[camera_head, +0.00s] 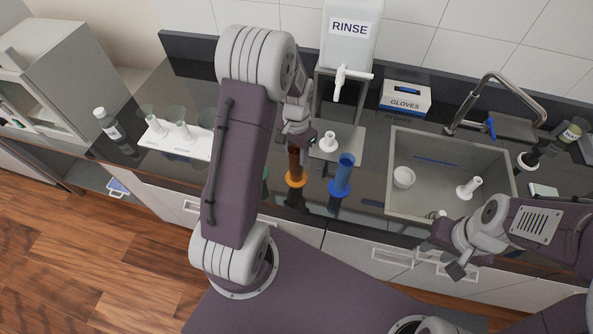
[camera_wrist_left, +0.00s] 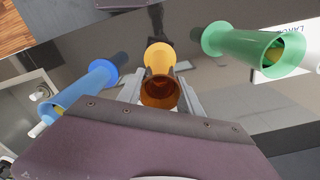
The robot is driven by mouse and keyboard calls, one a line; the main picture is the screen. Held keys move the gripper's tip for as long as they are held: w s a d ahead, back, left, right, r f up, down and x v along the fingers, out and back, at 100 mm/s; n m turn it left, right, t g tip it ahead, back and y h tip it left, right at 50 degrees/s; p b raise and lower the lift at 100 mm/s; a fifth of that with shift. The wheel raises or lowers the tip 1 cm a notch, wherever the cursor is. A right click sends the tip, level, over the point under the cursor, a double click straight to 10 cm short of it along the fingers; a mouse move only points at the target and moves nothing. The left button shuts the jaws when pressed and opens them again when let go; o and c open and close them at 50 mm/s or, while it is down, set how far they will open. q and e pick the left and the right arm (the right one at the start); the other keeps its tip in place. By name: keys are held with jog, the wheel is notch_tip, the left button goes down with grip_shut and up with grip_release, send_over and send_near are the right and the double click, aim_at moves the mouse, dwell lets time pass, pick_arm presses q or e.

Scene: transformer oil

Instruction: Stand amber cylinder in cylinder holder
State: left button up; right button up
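The amber cylinder (camera_head: 295,165) is a dark brown tube on an orange base, upright at the counter's front part. My left gripper (camera_head: 297,132) is at its upper end. In the left wrist view, the amber cylinder (camera_wrist_left: 160,92) is between the two fingers of my left gripper (camera_wrist_left: 162,82); whether they touch it is unclear. My right gripper (camera_head: 444,258) is apart and empty at the sink's front edge, its fingers spread. A white labelled rack (camera_head: 192,147) stands left of my left arm; I cannot tell whether it is the cylinder holder.
A blue cylinder (camera_head: 341,175) stands close to the right of the amber one. A green cylinder (camera_wrist_left: 243,45) stands on its other side. The sink (camera_head: 434,190), rinse tank (camera_head: 349,45) and gloves box (camera_head: 405,97) are further right and back. A bottle (camera_head: 108,124) stands at left.

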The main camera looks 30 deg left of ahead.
pick_arm(q)
jog(key=shift+s, duration=0.1)
grip_shut()
notch_tip(320, 180, up, 4)
jog(key=p, duration=0.3)
jog(key=shift+p, duration=0.35)
jog(key=shift+f, duration=0.1)
